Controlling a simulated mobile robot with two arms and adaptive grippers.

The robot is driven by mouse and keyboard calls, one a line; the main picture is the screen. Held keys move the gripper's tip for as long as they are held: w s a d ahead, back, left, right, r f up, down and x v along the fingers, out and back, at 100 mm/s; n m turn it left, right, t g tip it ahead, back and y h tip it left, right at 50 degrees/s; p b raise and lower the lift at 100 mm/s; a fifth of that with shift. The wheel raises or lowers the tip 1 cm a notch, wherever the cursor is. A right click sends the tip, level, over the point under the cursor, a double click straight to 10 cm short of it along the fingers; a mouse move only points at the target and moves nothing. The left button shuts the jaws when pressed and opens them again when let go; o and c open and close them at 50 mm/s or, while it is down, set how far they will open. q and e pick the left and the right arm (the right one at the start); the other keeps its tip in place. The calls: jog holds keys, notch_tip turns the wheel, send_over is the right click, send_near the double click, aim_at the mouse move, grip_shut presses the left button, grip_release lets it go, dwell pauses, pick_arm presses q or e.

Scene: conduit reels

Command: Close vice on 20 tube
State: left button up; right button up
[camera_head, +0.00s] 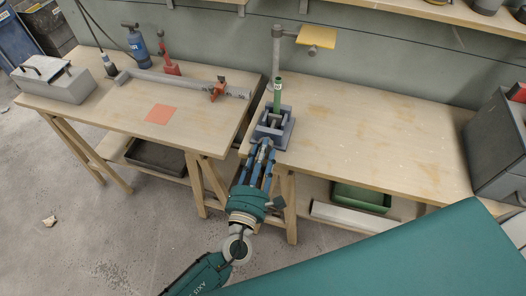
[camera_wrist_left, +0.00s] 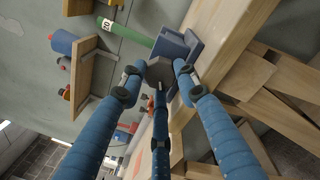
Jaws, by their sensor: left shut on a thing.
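The green tube (camera_head: 277,101) stands upright in the blue-grey vice (camera_head: 285,132), at the front left of the right-hand bench. It has a white label near its top; in the left wrist view the label on the tube (camera_wrist_left: 130,33) reads 20. Whether the jaws touch the tube is too small to tell. My left gripper (camera_head: 264,146) is at the front of the vice. In the left wrist view my left gripper (camera_wrist_left: 157,78) has its blue fingers shut around a grey knob (camera_wrist_left: 160,71) on the vice (camera_wrist_left: 174,43). My right gripper is out of view.
A post with a yellow plate (camera_head: 317,37) stands behind the vice. The left bench holds an orange square (camera_head: 160,114), a long grey rail (camera_head: 180,83), a blue canister (camera_head: 135,42) and a grey box (camera_head: 53,82). The right bench top (camera_head: 390,140) is largely clear.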

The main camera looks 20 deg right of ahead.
pick_arm(q)
jog(key=shift+r, duration=0.2)
dwell(0.3)
jog(key=o, duration=1.2)
jog(key=shift+f, duration=0.15)
jog(key=shift+c, duration=0.2)
jog(key=r+v, duration=0.1)
jog(key=v, duration=1.1)
jog(key=shift+f, duration=0.4)
